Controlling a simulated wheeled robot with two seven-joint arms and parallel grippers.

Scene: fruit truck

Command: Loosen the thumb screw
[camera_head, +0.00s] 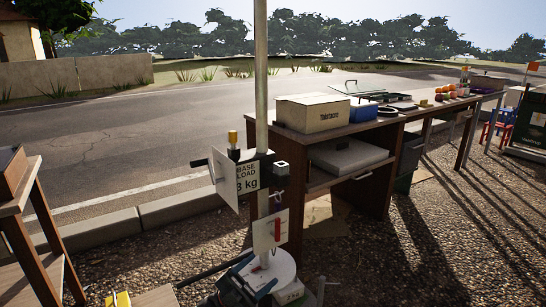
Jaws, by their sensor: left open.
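An upright pale pole (261,80) stands in the middle of the view. A dark clamp (266,160) sits around it, with a square dark knob-like part (282,169) at its right; I cannot tell for sure that this is the thumb screw. A white sign reading BASE LOAD 3 kg (247,178) hangs at the clamp's left. My left gripper (259,277) is low in front of the pole's round white base (283,267), open, well below the clamp. My right gripper is not in view.
A smaller white tag with a red part (277,229) hangs lower on the pole. Behind it stands a wooden table (376,141) with a cardboard box (312,112) and a blue bin (362,111). A wooden stand (38,211) is at the left. Gravel lies at the right.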

